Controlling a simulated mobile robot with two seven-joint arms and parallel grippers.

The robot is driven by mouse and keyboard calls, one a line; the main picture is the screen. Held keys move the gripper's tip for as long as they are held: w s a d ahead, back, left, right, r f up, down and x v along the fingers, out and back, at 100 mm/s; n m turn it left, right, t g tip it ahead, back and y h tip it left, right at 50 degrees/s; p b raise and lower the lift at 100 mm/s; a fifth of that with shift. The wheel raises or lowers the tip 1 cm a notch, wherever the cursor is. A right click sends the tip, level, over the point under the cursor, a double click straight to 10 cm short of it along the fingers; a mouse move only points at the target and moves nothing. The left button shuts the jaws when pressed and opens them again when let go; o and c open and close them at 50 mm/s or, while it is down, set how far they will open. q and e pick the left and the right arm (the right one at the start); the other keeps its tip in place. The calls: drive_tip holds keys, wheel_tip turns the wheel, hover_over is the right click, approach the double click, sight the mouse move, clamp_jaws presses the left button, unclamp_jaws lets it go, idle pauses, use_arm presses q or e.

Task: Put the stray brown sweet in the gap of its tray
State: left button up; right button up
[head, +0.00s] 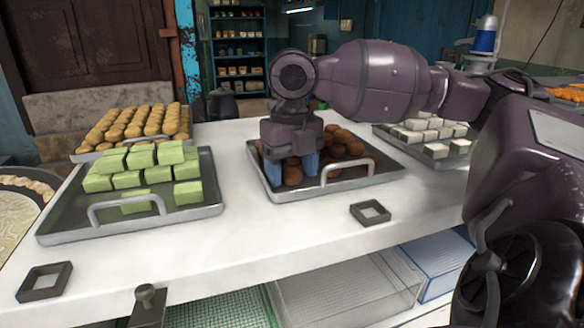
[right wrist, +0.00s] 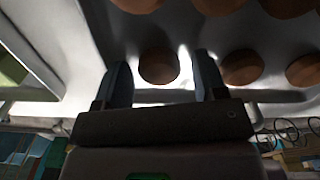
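Brown round sweets (head: 355,148) lie on a dark metal tray (head: 384,178) in the middle of the table. My right gripper (head: 291,170) is over the left part of this tray, its blue fingers pointing down among the sweets. In the right wrist view, one brown sweet (right wrist: 158,67) lies between the open fingers, with space on both sides. I cannot tell whether it is the stray one. My gripper and wrist hide part of the tray, and the gap is not clear to see. My left gripper is not in view.
A tray with green blocks (head: 128,180) and one with yellow-brown sweets (head: 133,127) stand left. A tray with white blocks (head: 436,150) stands right. Small square frames (head: 370,212) lie near the front edge. White table (head: 270,230) is clear between.

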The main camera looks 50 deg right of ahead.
sight(292, 172)
drive_tip(key=shift+r, duration=0.1)
wheel_tip(292, 172, up, 7)
drive_tip(key=shift+r+p, duration=0.15)
drive_tip(key=shift+p, duration=0.55)
wheel_tip(292, 172, up, 5)
drive_tip(key=shift+f+p, duration=0.1)
drive_tip(key=shift+p, duration=0.35)
